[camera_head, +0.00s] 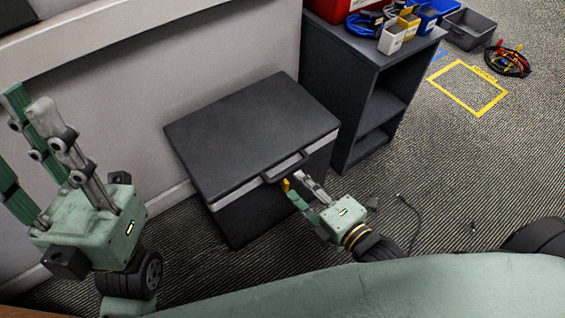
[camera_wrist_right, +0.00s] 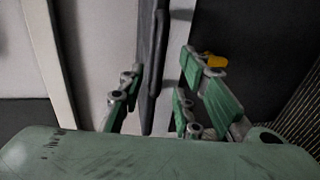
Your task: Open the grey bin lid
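The grey bin (camera_head: 265,215) stands on the carpet against the wall. Its dark grey lid (camera_head: 250,130) lies over the top and looks shut, with a pale strip along the front edge. A bar handle (camera_head: 286,166) sticks out from the front of the lid. My right gripper (camera_head: 294,183) is at the handle, just below it. In the right wrist view its fingers (camera_wrist_right: 157,92) are spread, with the dark handle (camera_wrist_right: 154,75) between them; contact is unclear. My left gripper (camera_head: 28,105) is raised at the left, open and empty, away from the bin.
A dark shelf unit (camera_head: 330,95) stands close to the bin's right side, with small bins and cables on top. A yellow floor square (camera_head: 467,88), a cable bundle (camera_head: 508,60) and a grey tray (camera_head: 468,30) lie beyond. A thin cable (camera_head: 412,212) lies near my right arm.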

